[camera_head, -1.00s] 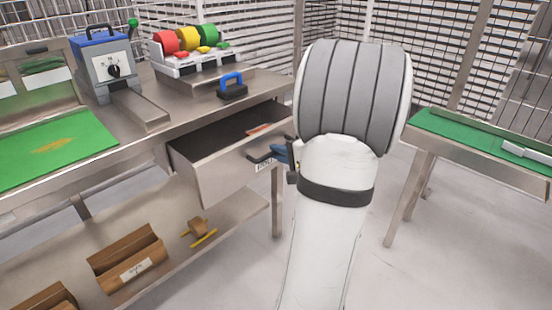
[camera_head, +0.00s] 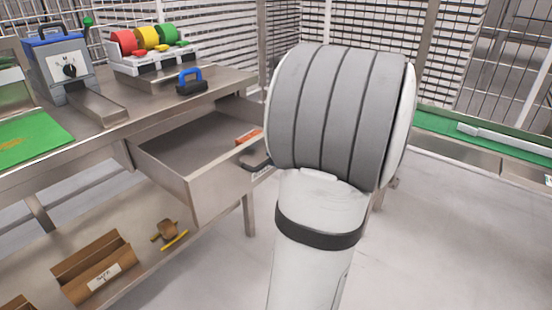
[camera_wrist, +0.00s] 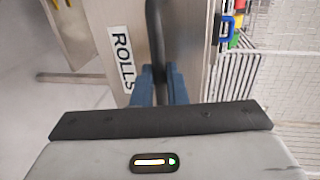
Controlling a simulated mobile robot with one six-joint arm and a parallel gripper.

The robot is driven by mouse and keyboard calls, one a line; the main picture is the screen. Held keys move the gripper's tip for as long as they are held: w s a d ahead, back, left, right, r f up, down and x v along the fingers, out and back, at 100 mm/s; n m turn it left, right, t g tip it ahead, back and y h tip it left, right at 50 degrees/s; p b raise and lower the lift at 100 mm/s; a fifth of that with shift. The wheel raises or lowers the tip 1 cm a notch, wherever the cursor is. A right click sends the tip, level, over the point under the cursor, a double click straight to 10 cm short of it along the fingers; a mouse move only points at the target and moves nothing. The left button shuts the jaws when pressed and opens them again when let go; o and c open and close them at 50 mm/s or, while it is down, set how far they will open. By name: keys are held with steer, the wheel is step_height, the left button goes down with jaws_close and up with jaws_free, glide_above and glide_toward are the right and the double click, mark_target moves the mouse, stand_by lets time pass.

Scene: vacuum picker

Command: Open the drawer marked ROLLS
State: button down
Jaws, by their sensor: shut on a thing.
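The ROLLS drawer (camera_head: 196,190) is a steel drawer under the left workbench, and it stands well open. An orange item (camera_head: 248,136) lies inside toward its right side. In the wrist view the ROLLS label (camera_wrist: 122,62) shows on the drawer front. A dark bar handle (camera_wrist: 155,40) stands out beside the label. My gripper (camera_wrist: 158,82) has its blue fingers shut on the handle. In the head view my arm hides the fingers, and only the handle's left end (camera_head: 256,163) shows.
The steel workbench (camera_head: 150,108) carries red, yellow and green rolls (camera_head: 146,38), a grey machine (camera_head: 66,66) and a blue-handled tool (camera_head: 190,80). Wooden boxes (camera_head: 95,270) sit on the lower shelf. A green-topped table (camera_head: 440,122) is at the right. Floor between is clear.

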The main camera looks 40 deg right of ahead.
steer(key=c, duration=1.5)
jaws_free()
steer(key=shift+w, duration=0.1)
steer(key=p+v, duration=0.1)
steer(key=v, duration=0.6)
steer(key=shift+s+p, duration=0.3)
steer(key=shift+s, duration=0.1)
